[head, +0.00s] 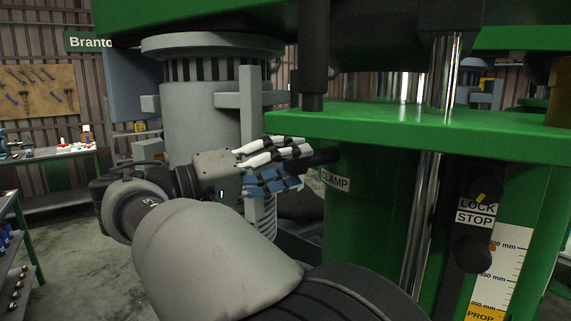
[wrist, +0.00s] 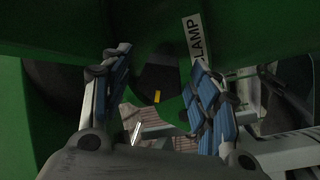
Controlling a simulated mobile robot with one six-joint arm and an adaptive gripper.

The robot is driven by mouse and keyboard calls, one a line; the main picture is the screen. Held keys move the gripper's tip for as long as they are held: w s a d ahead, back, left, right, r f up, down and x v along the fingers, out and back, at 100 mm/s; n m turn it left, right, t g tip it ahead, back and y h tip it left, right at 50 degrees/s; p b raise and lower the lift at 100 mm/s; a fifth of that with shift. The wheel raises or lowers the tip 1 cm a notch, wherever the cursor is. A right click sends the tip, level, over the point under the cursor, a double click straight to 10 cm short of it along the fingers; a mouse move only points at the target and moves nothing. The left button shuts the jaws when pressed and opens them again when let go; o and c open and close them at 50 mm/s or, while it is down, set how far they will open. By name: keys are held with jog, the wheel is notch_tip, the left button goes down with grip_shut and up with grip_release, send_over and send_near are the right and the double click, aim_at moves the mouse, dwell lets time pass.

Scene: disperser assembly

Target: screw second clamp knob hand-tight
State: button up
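The black clamp knob (head: 324,157) sticks out of the green machine body beside the white CLAMP label (head: 335,181). In the wrist view the dark round knob (wrist: 160,74) with a yellow mark lies between the fingertips, next to the label (wrist: 192,40). My gripper (head: 300,160) comes at it from the left. Its fingers in the wrist view (wrist: 160,62) stand apart on either side of the knob, with dark gaps visible. I cannot tell whether either fingertip touches it.
A green plate (head: 430,130) juts out just above my fingers. A steel column (head: 422,220) and two dark knobs, the upper with a yellow mark (head: 481,197), by the LOCK STOP labels stand to the right. A grey motor housing (head: 195,120) is close behind my wrist.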

jog(key=v, duration=0.7)
jog(key=shift+a, duration=0.25)
jog(key=shift+s+f, duration=0.1)
